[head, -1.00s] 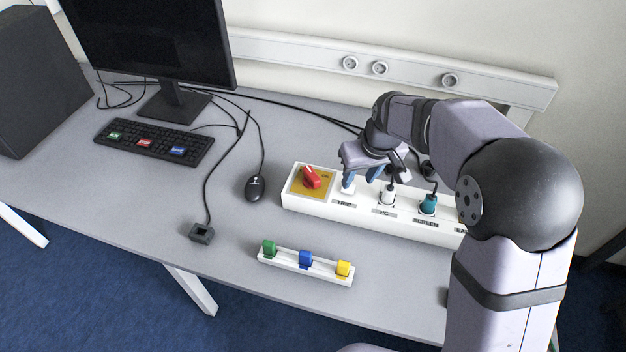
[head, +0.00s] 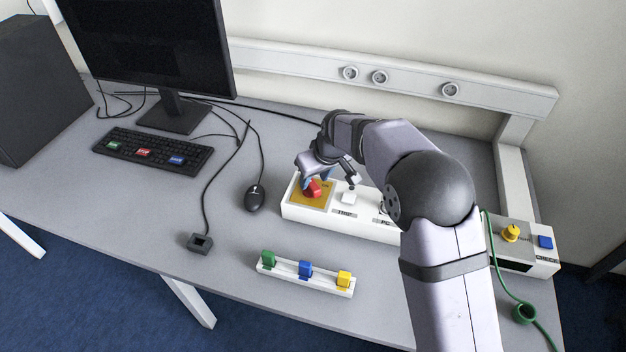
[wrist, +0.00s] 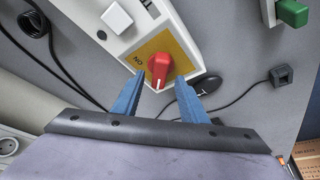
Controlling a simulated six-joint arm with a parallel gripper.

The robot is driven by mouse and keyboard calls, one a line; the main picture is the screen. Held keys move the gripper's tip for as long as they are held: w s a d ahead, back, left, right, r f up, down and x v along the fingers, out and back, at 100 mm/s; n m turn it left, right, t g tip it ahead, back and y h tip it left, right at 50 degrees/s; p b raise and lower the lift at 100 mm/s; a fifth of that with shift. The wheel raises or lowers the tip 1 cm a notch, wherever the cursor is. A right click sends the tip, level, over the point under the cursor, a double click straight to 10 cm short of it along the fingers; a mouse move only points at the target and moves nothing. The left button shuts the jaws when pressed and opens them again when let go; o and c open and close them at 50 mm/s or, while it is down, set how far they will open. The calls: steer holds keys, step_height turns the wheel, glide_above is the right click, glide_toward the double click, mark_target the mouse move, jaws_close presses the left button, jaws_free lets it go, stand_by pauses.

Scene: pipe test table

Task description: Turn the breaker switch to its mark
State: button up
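The red breaker switch (head: 313,188) sits on a yellow plate (head: 301,199) at the left end of the white power strip (head: 297,214). In the wrist view the red switch (wrist: 159,69) shows a white line, and the yellow plate (wrist: 181,56) carries the label "ON". My gripper (wrist: 158,90) is open, its two blue fingers on either side of the switch's near end. In the head view my gripper (head: 307,183) is over the switch and partly hides it. I cannot tell whether the fingers touch it.
A white rocker (head: 348,198) marked "TRIP" is just right of the switch. A black mouse (head: 255,197) lies left of the strip. A rack with green, blue and yellow pieces (head: 305,270) stands in front. A box with a yellow knob (head: 511,233) is at right.

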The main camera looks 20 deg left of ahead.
mark_target(312, 183)
steer(key=shift+x, duration=1.5)
jaws_close()
